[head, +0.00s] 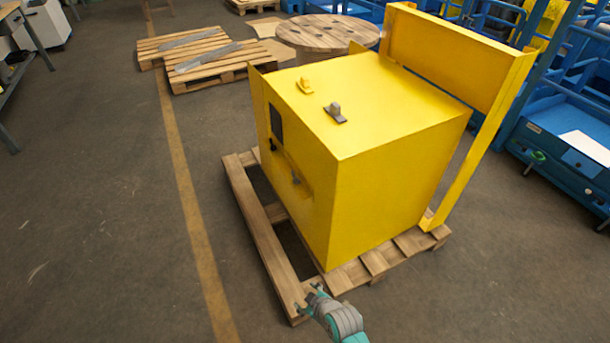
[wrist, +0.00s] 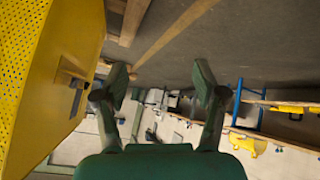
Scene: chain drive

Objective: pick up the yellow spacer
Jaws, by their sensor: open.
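A small yellow piece that looks like the yellow spacer (head: 305,86) sits on top of the large yellow box (head: 400,95), towards its left edge in the head view. My gripper (head: 312,292) is low at the front of the picture, in front of the box and well apart from the spacer. In the wrist view my gripper (wrist: 160,78) has its two fingers spread with nothing between them. The spacer is not seen in the wrist view.
The box stands on a wooden pallet (head: 255,222), with a raised yellow panel (head: 450,55) along its right side. Another pallet (head: 205,72) and a wooden cable reel (head: 326,32) lie behind. Blue racks (head: 565,130) stand at right.

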